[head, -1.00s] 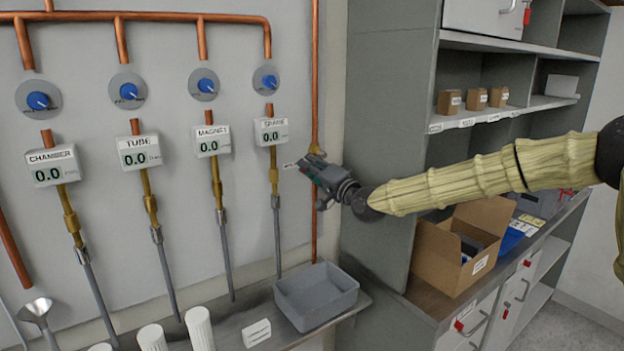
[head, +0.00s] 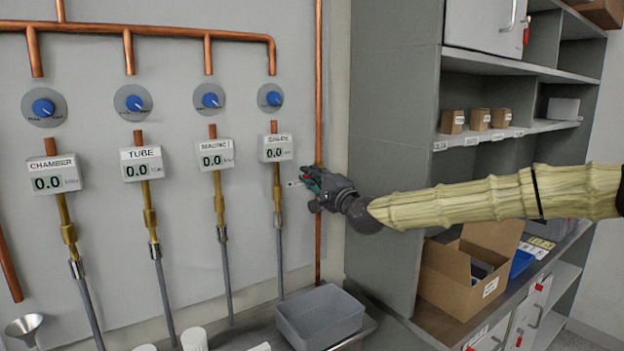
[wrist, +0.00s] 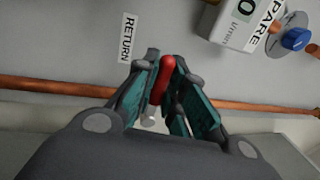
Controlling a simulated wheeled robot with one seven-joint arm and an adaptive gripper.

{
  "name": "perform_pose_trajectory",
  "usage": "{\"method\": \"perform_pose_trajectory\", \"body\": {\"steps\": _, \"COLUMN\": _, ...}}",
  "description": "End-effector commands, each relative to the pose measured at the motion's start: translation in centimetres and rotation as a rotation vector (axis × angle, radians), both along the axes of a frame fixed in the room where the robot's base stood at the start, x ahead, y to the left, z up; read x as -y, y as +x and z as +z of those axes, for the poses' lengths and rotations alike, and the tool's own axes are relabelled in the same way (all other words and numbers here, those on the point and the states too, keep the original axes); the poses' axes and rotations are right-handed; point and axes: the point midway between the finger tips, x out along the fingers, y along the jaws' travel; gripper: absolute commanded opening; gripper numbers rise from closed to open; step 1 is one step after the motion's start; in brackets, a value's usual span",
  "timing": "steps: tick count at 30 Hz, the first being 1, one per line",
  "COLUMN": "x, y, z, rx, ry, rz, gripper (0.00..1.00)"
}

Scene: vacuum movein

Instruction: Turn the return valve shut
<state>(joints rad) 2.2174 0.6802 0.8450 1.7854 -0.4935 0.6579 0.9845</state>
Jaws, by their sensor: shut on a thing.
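The return valve's red handle (wrist: 162,80) shows in the wrist view between the two fingers of my gripper (wrist: 166,95), which is shut on it. The handle appears to lie across the copper pipe (wrist: 60,88) in that picture. A white RETURN label (wrist: 127,38) is on the wall beside it. In the head view my gripper (head: 312,186) is at the vertical copper pipe (head: 318,100), right of the SPARE gauge (head: 276,148). There it hides most of the valve.
A grey shelf unit (head: 395,120) stands close right of the pipe, beside my arm. A grey bin (head: 320,318) sits on the ledge below my gripper. Several gauges, blue knobs and hoses line the wall to the left. An open cardboard box (head: 450,285) is on the right counter.

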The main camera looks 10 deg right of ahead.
Motion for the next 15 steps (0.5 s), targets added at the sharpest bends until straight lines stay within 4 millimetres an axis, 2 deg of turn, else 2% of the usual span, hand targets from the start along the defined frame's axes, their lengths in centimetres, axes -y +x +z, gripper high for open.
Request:
{"method": "perform_pose_trajectory", "body": {"steps": 8, "x": 0.16, "y": 0.06, "z": -0.02, "rx": -0.001, "ry": 0.002, "rz": -0.003, "gripper": 0.0}}
{"method": "perform_pose_trajectory", "body": {"steps": 9, "x": 0.16, "y": 0.06, "z": -0.02, "rx": -0.001, "ry": 0.002, "rz": -0.003, "gripper": 0.17}}
{"method": "perform_pose_trajectory", "body": {"steps": 12, "x": 0.14, "y": 0.05, "z": -0.01, "rx": 0.0, "ry": 0.002, "rz": -0.003, "gripper": 0.35}}
{"method": "perform_pose_trajectory", "body": {"steps": 15, "x": 0.09, "y": 0.04, "z": 0.0, "rx": 0.0, "ry": 0.002, "rz": -0.002, "gripper": 0.35}}
